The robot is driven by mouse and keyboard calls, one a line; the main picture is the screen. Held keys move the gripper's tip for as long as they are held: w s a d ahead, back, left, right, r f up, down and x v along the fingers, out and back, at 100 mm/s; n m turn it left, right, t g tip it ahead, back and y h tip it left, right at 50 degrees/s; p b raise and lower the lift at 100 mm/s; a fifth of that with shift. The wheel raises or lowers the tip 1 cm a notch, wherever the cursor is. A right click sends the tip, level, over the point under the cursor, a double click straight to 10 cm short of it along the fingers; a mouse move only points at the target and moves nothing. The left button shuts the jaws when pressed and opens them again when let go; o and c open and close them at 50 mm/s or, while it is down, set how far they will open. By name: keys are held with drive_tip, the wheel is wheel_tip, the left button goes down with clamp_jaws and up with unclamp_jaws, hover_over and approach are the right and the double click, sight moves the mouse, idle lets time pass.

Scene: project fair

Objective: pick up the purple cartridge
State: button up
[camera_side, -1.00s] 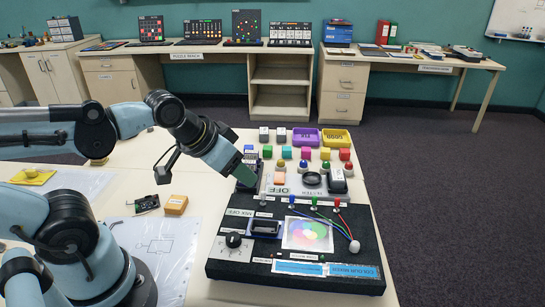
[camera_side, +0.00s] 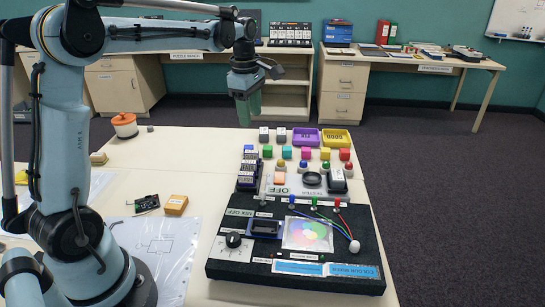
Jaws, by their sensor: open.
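My gripper (camera_side: 248,110), with green fingers, points down above the back edge of the near table. It is open, and I see nothing held in it. Below it and nearer the camera, several dark blue-purple cartridges with white labels (camera_side: 249,170) stand in a row at the left of the sorting area. Their labels and exact colours are too small to tell, so I cannot single out the purple one. The black mixer box (camera_side: 225,268) in front has a dark, framed slot (camera_side: 266,227), and a colour-wheel panel (camera_side: 307,234) beside it.
Coloured cubes, including a pink one (camera_side: 305,154), stand right of the cartridges. Purple (camera_side: 306,138) and yellow (camera_side: 336,138) trays lie behind them.

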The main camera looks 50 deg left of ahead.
drive_tip(key=w+a+f+n, duration=0.1)
drive_tip(key=a+n, duration=0.2)
drive_tip(key=n+g, duration=0.1)
hover_over(252, 151)
drive_tip(key=f, duration=0.8)
drive_tip(key=shift+s+a, duration=0.25)
drive_tip(key=shift+s, duration=0.05)
drive_tip(key=shift+w+d+f, duration=0.1)
drive_tip(key=shift+d+f, duration=0.05)
drive_tip(key=shift+f, duration=1.1)
drive_tip(key=shift+w+d+f, duration=0.1)
drive_tip(key=shift+f, duration=1.15)
clamp_jaws()
